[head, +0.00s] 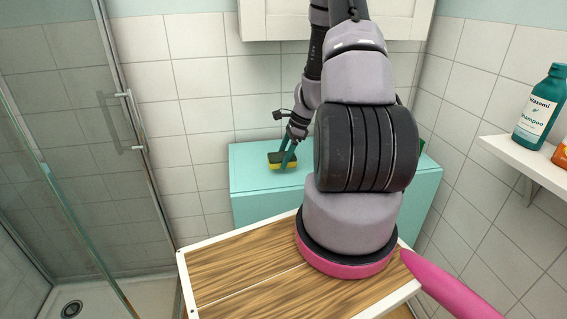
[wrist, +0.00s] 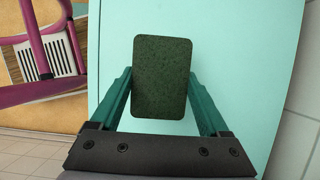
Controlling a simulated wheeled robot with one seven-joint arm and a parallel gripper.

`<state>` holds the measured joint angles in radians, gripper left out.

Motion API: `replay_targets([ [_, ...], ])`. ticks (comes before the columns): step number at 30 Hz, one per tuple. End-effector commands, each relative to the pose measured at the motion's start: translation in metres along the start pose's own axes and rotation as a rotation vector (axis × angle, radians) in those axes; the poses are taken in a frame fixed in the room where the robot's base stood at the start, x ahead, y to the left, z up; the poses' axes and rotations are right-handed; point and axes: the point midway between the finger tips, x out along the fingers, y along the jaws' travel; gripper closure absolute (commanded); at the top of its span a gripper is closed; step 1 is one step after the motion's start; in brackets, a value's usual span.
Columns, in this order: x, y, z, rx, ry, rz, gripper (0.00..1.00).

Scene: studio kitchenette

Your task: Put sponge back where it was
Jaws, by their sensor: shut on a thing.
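The sponge (head: 281,160) is a small block with a dark green top and a yellow lower layer. It is at the left part of the turquoise cabinet top (head: 250,184). My gripper (head: 287,159) is shut on it, with one teal finger at each side. In the wrist view the dark green face of the sponge (wrist: 161,75) lies between the two fingers of my gripper (wrist: 160,84). Turquoise surface (wrist: 243,60) shows around it. I cannot tell whether the sponge rests on the cabinet top or is held just above it.
My arm hides the middle of the cabinet top, and a green thing (head: 421,146) shows partly behind it. A white wall cabinet (head: 285,20) hangs above. A shampoo bottle (head: 540,108) stands on a white shelf (head: 535,163) at right. A glass shower screen (head: 75,130) is at left.

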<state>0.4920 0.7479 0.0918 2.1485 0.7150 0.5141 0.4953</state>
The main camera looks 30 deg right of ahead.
Motion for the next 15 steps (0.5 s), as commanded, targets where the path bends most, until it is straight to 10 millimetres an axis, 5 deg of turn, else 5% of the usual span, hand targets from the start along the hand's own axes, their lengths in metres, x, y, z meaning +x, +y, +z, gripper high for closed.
replay_targets([
  [5, 0.021, 0.000, -0.009, 0.001, -0.001, 0.001, 0.73],
  [15, 0.024, 0.000, -0.010, -0.001, 0.000, 0.001, 0.73],
])
